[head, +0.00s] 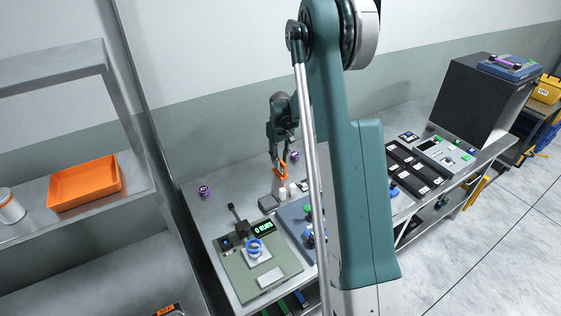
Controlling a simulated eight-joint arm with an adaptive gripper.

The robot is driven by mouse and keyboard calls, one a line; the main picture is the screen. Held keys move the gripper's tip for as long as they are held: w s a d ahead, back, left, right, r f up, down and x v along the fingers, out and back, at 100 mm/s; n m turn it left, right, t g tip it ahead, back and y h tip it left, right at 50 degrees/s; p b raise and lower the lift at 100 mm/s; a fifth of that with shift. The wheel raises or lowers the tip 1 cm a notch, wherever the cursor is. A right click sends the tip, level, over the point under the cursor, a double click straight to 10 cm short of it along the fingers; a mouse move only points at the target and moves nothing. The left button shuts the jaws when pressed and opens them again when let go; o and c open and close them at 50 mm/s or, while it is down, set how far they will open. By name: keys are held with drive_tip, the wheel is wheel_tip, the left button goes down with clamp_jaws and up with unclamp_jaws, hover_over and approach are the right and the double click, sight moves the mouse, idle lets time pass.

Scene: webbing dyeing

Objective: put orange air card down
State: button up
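My gripper (280,157) is above the far part of the workbench, left of my arm's large link. An orange piece (281,172), which looks like the orange air card, is at its fingertips, tilted. The fingers appear closed on it. Its lower end is close above the bench top; I cannot tell whether it touches.
The bench (215,212) holds a green device (262,280) with a lit display, small white cylinders (283,194), a grey block (268,203) and purple-topped spools (204,191). My arm hides the bench's middle. A dark slotted rack (415,165) stands right. An orange tray (85,184) sits on the left shelf.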

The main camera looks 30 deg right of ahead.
sight(279, 173)
wheel_tip(279, 173, up, 12)
drive_tip(key=shift+f, duration=0.15)
idle(0.4)
idle(0.6)
drive_tip(key=s+a+r+t, duration=0.3)
drive_tip(key=s+a+r, duration=1.5)
drive_tip(key=s+a+t, duration=0.1)
drive_tip(key=s+a, duration=0.3)
drive_tip(key=s, duration=0.3)
drive_tip(key=s+a+t, duration=0.1)
drive_tip(key=s+a, duration=0.3)
drive_tip(key=s, duration=0.4)
drive_tip(key=s+a+f+t, duration=0.1)
drive_tip(key=s+a, duration=0.3)
drive_tip(key=s, duration=0.4)
drive_tip(key=shift+t, duration=0.6)
